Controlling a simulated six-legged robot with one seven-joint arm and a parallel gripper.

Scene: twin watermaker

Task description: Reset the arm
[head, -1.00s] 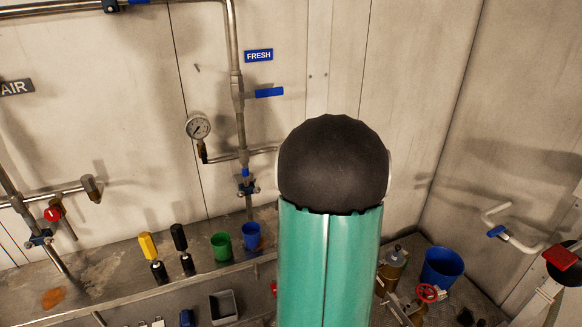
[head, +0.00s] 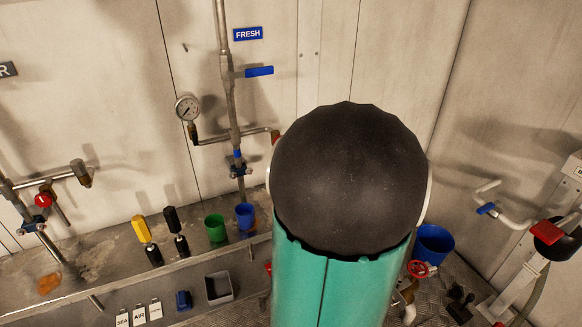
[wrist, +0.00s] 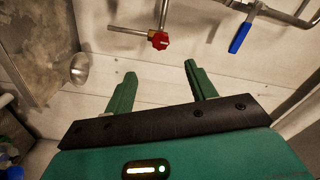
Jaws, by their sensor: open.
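My gripper (wrist: 157,88) shows in the wrist view with its two green fingers spread apart and nothing between them. Beyond the fingers is the pale wall with pipes, apart from the fingers. In the head view my green arm with its dark round joint fills the centre right and hides part of the wall and bench behind it; the gripper itself is not visible there.
A steel bench (head: 100,262) carries yellow (head: 142,228) and black (head: 171,219) handled tools, a green cup (head: 215,228) and a blue cup (head: 245,215). A gauge (head: 187,108), blue-handled valve (head: 259,71) and red valve knob (wrist: 159,41) are on wall pipes. A blue bucket (head: 434,244) stands right.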

